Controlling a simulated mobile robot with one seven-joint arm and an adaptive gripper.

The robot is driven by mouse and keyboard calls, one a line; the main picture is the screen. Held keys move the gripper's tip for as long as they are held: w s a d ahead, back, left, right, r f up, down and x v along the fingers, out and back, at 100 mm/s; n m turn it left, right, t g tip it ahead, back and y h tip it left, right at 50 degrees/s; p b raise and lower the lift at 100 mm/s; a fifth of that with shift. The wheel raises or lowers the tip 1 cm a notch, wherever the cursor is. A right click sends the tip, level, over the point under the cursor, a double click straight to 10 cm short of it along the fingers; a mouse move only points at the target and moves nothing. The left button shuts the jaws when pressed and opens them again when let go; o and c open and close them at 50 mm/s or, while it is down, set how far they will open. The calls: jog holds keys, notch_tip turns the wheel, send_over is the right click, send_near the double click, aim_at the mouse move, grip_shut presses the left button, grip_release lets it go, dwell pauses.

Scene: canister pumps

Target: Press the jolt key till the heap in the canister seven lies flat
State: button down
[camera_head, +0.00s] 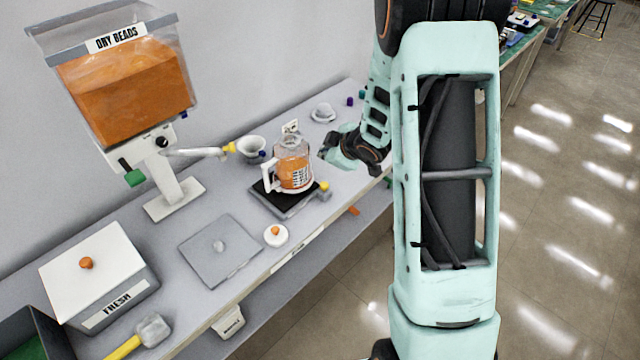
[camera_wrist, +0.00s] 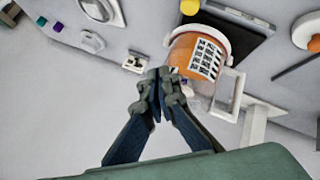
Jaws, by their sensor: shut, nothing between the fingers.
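A clear canister (camera_head: 294,176) with a white handle and a printed label holds orange beads. It stands on a dark plate (camera_head: 266,199). It also shows in the wrist view (camera_wrist: 186,50). I cannot tell whether the heap inside is flat, and I can read no seven. A yellow key (camera_head: 324,186) on a small grey block sits at the plate's right corner; a yellow knob also shows beside the canister in the wrist view (camera_wrist: 190,7). My gripper (camera_head: 330,156) is shut and empty, right of the canister and above the table; its fingertips (camera_wrist: 159,76) point towards the canister's side.
A dry-beads hopper (camera_head: 125,95) with a spout arm stands at left. A funnel cup (camera_head: 252,148) and a white dome (camera_head: 323,112) stand near the wall. A grey square lid (camera_head: 219,250) and an orange-knobbed white disc (camera_head: 276,235) lie in front. A mallet (camera_head: 150,332) lies at front left.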

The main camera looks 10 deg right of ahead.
aim_at(322, 182)
jog(key=shift+f, duration=0.1)
notch_tip(322, 182, down, 9)
jog(key=b, duration=0.7)
jog(key=shift+b, duration=0.4)
dwell(1.0)
jog(key=shift+f+b, duration=0.3)
jog(key=shift+b, duration=0.1)
jog(key=shift+d+f+b, duration=0.1)
jog(key=shift+f+b, duration=0.6)
jog(key=shift+f, duration=0.05)
dwell(0.7)
jog(key=shift+r, duration=0.15)
jog(key=shift+r+p, duration=1)
jog(key=shift+r, duration=0.05)
jog(key=shift+r+p, duration=2.15)
jog(key=shift+r, duration=0.35)
